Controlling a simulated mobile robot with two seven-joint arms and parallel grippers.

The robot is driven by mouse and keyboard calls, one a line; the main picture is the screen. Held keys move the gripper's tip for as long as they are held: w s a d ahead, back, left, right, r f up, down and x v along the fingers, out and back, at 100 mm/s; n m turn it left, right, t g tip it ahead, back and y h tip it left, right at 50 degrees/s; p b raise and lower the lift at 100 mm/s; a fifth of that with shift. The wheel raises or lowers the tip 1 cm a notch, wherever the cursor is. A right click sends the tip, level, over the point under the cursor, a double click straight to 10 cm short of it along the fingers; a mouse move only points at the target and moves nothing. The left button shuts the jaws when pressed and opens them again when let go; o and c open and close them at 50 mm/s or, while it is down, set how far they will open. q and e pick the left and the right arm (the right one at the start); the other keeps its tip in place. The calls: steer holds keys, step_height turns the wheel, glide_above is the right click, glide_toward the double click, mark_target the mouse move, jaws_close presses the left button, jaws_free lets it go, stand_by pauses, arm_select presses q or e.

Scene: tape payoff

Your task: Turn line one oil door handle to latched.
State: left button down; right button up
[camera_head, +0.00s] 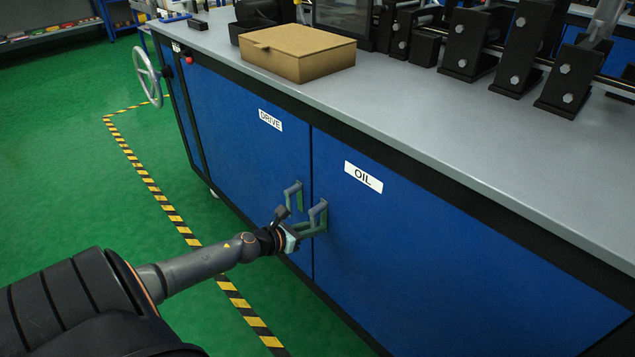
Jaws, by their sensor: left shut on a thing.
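The blue oil door (400,245), labelled OIL, is closed on the right half of the cabinet front. Its grey-green handle (320,215) sits at the door's left edge, near the seam with the drive door. My left gripper (297,234) reaches in from the lower left and is shut on the lower part of the oil door handle. The fingertips are small here and partly hidden by the wrist. My right gripper is not in view.
The blue drive door (240,130) with its own handle (293,196) is close beside my left gripper. A cardboard box (298,52) lies on the grey worktop (420,105). A handwheel (147,76) is at the cabinet's left end. Green floor with a striped line (160,195) is clear.

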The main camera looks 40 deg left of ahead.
arm_select(q)
steer(key=shift+a, duration=0.25)
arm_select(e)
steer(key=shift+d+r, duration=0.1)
arm_select(q)
steer(key=c, duration=0.8)
jaws_free()
steer(key=shift+s+d, duration=0.1)
steer(key=d+p+v, duration=0.1)
steer(key=p+v, duration=0.1)
steer(key=v, duration=1)
steer(key=shift+a+p, duration=0.4)
steer(key=shift+a, duration=0.05)
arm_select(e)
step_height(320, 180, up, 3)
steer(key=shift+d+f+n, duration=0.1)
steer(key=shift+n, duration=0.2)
arm_select(q)
steer(key=shift+s+r, duration=0.1)
steer(key=shift+s, duration=0.05)
